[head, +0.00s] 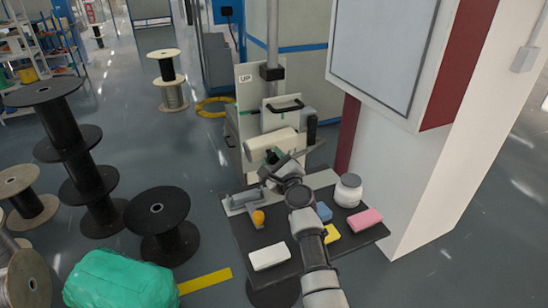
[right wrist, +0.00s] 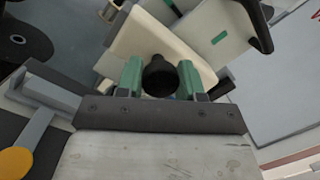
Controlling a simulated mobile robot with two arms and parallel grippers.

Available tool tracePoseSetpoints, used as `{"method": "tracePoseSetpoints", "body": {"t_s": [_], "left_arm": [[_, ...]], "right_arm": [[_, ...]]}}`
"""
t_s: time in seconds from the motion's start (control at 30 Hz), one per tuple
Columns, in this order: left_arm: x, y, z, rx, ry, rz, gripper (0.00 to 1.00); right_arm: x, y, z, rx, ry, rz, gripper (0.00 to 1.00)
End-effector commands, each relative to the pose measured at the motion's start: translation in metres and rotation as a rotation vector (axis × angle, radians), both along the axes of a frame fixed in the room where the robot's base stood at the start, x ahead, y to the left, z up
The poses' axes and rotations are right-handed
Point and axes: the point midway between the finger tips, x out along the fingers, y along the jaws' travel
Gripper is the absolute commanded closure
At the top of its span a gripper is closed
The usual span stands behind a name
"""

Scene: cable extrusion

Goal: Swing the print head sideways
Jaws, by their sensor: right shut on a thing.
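The print head (head: 272,142) is a cream block with rounded edges on the front of the grey machine; it also shows in the right wrist view (right wrist: 130,38). A black round knob (right wrist: 160,75) sticks out from it. My right gripper (head: 272,156) is at the front of the print head. In the right wrist view its green-padded fingers (right wrist: 160,82) are on both sides of the knob and shut on it. My arm and gripper hide the lower part of the print head. My left gripper is not in view.
A dark table (head: 234,228) below my arm holds a white jar (head: 348,190), several coloured blocks and an orange knob (head: 258,218). A white pillar (head: 400,190) with a screen stands right. Black spools (head: 160,222) and a green bundle (head: 120,280) stand left.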

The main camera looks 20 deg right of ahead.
Motion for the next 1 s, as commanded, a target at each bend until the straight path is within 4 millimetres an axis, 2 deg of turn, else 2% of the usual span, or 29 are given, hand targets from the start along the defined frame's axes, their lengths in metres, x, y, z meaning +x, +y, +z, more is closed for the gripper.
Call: {"method": "tracePoseSetpoints", "body": {"t_s": [0.03, 0.2, 0.77, 0.8, 0.93, 1.0], "left_arm": [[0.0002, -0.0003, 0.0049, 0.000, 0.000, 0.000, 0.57], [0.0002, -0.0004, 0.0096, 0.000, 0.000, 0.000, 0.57], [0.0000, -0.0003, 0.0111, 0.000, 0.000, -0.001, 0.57], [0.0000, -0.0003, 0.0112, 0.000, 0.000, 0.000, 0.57], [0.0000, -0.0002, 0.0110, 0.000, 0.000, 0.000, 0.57], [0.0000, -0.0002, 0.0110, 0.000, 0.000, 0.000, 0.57]], "right_arm": [[0.0004, 0.0011, 0.0056, 0.022, -0.001, 0.002, 1.00], [0.0004, 0.0010, 0.0086, 0.078, -0.001, 0.001, 1.00], [0.0005, 0.0004, 0.0098, 0.104, -0.001, -0.001, 1.00], [0.0005, 0.0004, 0.0099, 0.104, -0.001, -0.001, 0.60], [0.0004, 0.0003, 0.0093, 0.103, 0.000, -0.001, 0.40], [0.0003, 0.0003, 0.0089, 0.103, 0.000, -0.001, 0.37]]}}
